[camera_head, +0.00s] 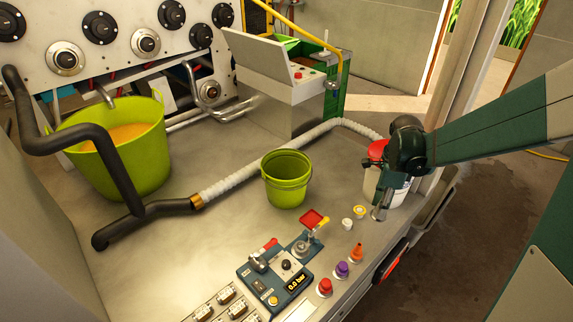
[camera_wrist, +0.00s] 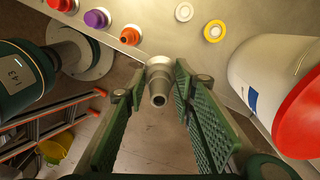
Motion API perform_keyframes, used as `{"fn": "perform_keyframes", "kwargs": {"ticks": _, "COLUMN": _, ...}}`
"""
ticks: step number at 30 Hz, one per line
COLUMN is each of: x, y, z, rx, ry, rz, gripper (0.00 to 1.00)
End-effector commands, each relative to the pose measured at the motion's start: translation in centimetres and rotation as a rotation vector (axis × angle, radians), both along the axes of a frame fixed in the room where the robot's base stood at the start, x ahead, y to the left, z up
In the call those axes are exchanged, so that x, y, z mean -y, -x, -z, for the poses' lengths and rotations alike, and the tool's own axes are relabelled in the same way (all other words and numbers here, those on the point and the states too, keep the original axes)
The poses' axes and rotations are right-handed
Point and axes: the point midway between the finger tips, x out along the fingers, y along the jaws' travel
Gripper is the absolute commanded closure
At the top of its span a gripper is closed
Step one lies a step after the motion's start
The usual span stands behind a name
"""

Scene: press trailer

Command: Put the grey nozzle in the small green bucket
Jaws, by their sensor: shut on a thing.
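The grey nozzle (camera_wrist: 159,82) is between the two green fingers of my gripper (camera_wrist: 160,90) in the wrist view. My gripper is shut on it, and its open end faces the camera. In the head view my gripper (camera_head: 383,200) is at the right end of the metal bench, and the nozzle (camera_head: 379,213) shows below it. The small green bucket (camera_head: 286,188) stands upright near the middle of the bench, left of my gripper. The part of its inside that shows looks empty. The wrist view does not show this bucket.
A white tub with a red lid (camera_head: 373,180) stands close behind my gripper. Coloured nozzles, including an orange one (camera_head: 356,252), line the front edge. A control box (camera_head: 275,275), a white hose (camera_head: 260,170) and a large green tub (camera_head: 150,165) surround the small bucket.

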Motion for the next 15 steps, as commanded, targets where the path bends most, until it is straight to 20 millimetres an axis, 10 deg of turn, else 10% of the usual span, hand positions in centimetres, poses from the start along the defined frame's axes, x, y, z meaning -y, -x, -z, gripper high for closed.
{"fn": "perform_keyframes", "kwargs": {"ticks": 15, "x": 0.0, "y": 0.0, "z": -5.3, "rx": 0.0, "ry": 0.0, "rz": 0.0, "gripper": 0.87}}
